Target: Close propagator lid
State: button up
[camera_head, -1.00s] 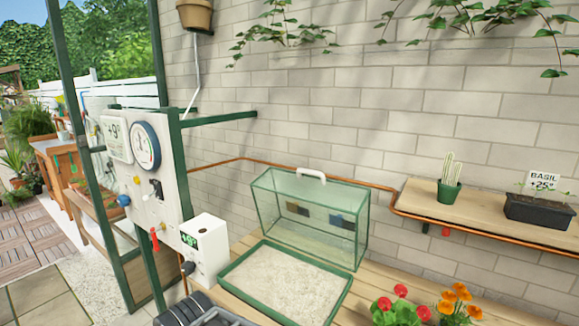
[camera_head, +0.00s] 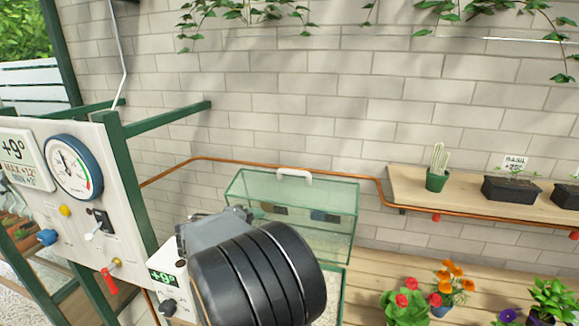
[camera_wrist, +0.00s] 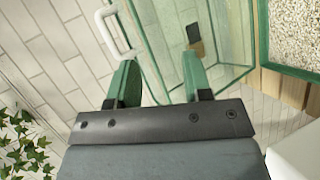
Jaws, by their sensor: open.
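The clear propagator lid (camera_head: 335,215) has green edges and stands raised at the back of its tray, against the brick wall. Its white handle (camera_head: 294,174) is on the top edge. In the wrist view the handle (camera_wrist: 104,32) is at upper left, just beyond and left of my left finger. My gripper (camera_wrist: 160,65) is open and empty, its green fingers apart in front of the lid's glass. The green tray rim (camera_wrist: 295,71) with pale gravel is at upper right there. In the head view my arm hides most of the tray and the fingertips.
A control panel (camera_head: 75,215) with gauge and knobs stands at left, with a white thermostat box (camera_head: 167,272) beside it. A copper pipe (camera_head: 240,161) runs along the wall. A shelf (camera_head: 405,184) holds a cactus and basil. Flowers (camera_head: 405,303) stand right of the tray.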

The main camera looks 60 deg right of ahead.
aim_at(291, 173)
jog(key=d+r+h+p, duration=0.1)
jog(key=d+r+p, duration=0.1)
jog(key=d, duration=0.4)
jog(key=w+d+r+h+p, duration=0.1)
jog(key=d+h+p, duration=0.1)
jog(key=d, duration=0.4)
jog(key=d+r+h+p, duration=0.1)
jog(key=d+r+p, duration=0.1)
jog(key=d, duration=0.4)
jog(key=shift+w+d+r+n+h, duration=0.25)
jog(key=shift+r+n+h, duration=0.05)
jog(key=shift+r+n, duration=0.1)
jog(key=shift+s+d+f, duration=0.1)
jog(key=shift+d+f, duration=0.05)
jog(key=shift+d, duration=0.8)
grip_shut()
